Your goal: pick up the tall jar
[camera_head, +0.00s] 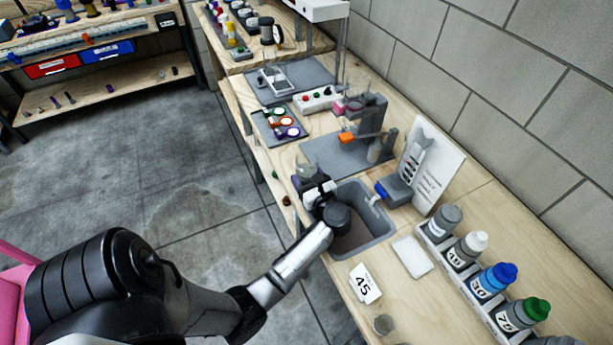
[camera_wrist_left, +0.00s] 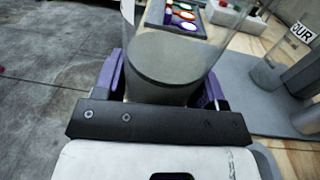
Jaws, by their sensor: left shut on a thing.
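My left gripper (camera_head: 309,183) is at the front edge of the workbench, just left of the grey basin. In the left wrist view its purple fingers (camera_wrist_left: 160,88) are shut on a clear tall jar (camera_wrist_left: 165,62) with grey material inside. The jar stands between the fingers, and its upper part runs out of the top of that view. In the head view the jar (camera_head: 305,164) is small and partly hidden by the gripper. Whether its base touches the bench cannot be told. My right gripper is not in view.
A grey basin (camera_head: 386,238) is set in the bench beside my wrist. A grey mat (camera_head: 325,155) bears a stand and another clear jar (camera_head: 376,150). A rack of capped bottles (camera_head: 488,283) is at right. A card marked 45 (camera_head: 365,284) lies near the front edge.

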